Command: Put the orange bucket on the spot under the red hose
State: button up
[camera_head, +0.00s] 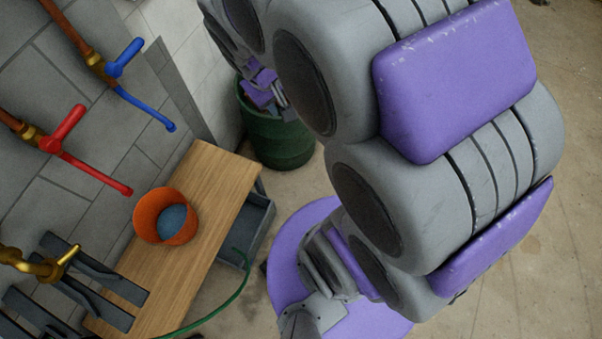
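The orange bucket (146,217) stands on the wooden bench (215,180) against the wall, with a blue-grey round surface visible inside it. The red hose (97,174) runs from a red-handled tap, and its end is just up and left of the bucket's rim in the picture. I cannot tell whether the bucket is directly under it. No marked spot is clearly visible on the bench. What appears to be my gripper (264,91) is beyond the bench, in front of the green barrel and apart from the bucket. It is small and partly hidden by my arm, so its opening is unclear.
A blue hose (146,110) hangs from a blue-handled tap further along the wall. A green barrel (278,141) stands past the bench's far end. Dark slats (75,285) and a brass tap (45,267) are at lower left. A green hose (225,305) curves beside the bench.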

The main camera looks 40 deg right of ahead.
jog(key=s+a+r+g+y, duration=0.1)
jog(key=s+a, duration=0.2)
jog(key=s, duration=0.6)
jog(key=s+a+r+g+y, duration=0.1)
jog(key=s+a, duration=0.3)
jog(key=s, duration=0.5)
jog(key=shift+s+a+r+g+y, duration=0.15)
jog(key=shift+s+r+g+y, duration=0.15)
jog(key=shift+g, duration=0.3)
